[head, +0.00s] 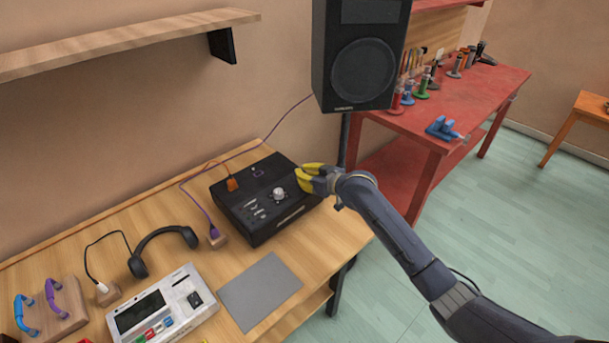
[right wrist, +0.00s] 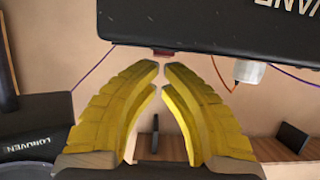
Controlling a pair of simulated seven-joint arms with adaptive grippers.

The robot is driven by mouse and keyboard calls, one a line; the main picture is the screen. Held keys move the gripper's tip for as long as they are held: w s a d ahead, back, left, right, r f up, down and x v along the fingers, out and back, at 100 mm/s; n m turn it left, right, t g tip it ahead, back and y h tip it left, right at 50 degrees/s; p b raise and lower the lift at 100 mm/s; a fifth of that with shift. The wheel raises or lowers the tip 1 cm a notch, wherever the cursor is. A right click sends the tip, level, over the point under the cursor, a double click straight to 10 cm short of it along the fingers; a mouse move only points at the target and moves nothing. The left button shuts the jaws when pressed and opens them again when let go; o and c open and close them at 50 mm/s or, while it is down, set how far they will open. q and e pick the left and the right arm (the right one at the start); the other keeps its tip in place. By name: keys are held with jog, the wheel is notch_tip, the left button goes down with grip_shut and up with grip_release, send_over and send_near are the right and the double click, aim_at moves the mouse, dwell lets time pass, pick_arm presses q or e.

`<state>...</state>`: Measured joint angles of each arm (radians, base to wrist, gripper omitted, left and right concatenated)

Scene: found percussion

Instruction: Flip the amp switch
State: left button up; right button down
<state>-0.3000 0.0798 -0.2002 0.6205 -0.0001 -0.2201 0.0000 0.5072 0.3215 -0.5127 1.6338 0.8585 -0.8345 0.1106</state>
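The black amp (head: 240,209) sits on the wooden table in the head view, with a knob and small controls on its top. My right gripper (head: 303,176) is at its right end, by the back corner. In the right wrist view the amp (right wrist: 200,22) fills the top, and a small red switch (right wrist: 166,53) shows at its edge. My right fingertips (right wrist: 161,66) are just beside that switch; I cannot tell whether they touch it. The fingers are nearly together, with nothing seen between them. The switch does not show in the head view. My left gripper is out of view.
A black speaker (head: 362,66) stands behind the amp, above the right arm. Orange and purple cables run by the amp. Headphones (head: 160,239), a white device (head: 165,308) and a grey mat (head: 260,290) lie nearby. A shelf (head: 130,42) hangs at upper left.

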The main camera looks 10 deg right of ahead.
jog(key=shift+r, duration=0.5)
notch_tip(320, 180, up, 3)
jog(key=shift+s+f, duration=0.15)
jog(key=f+v, duration=0.2)
jog(key=v, duration=0.8)
jog(key=shift+s+d, duration=0.25)
jog(key=shift+d, duration=0.05)
jog(key=shift+f, duration=0.1)
